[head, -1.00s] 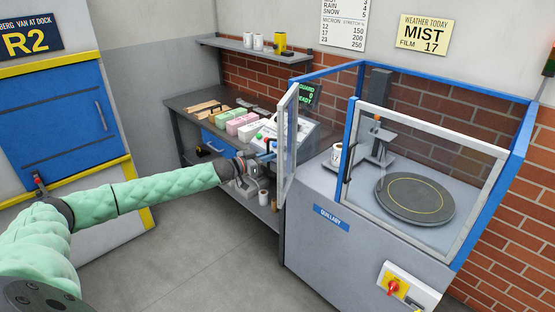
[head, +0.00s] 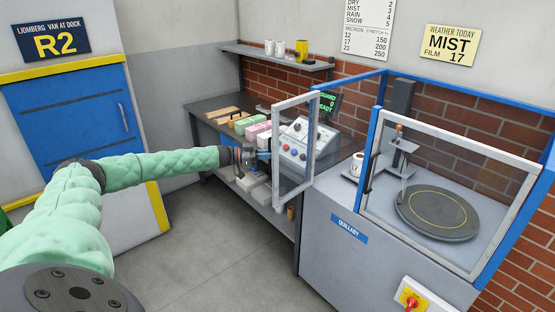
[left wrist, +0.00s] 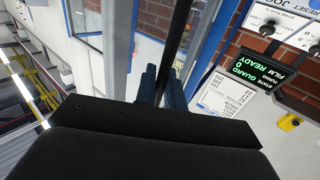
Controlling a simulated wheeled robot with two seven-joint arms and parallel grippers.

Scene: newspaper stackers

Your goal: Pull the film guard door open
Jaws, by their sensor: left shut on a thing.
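The film guard door (head: 276,140) is a pale-framed clear panel on the left of the blue-framed guard. It stands swung outward from the machine, over the floor gap beside the bench. My left gripper (head: 263,155) is at the door's outer edge. In the left wrist view my left gripper (left wrist: 161,88) is shut on a dark upright bar, the door handle (left wrist: 178,40), between its blue fingers. The handle is mostly hidden by the gripper in the head view. My right gripper is in neither view.
A control console (head: 302,145) stands on the bench beyond the door. Grey floor (head: 225,240) is clear in front.

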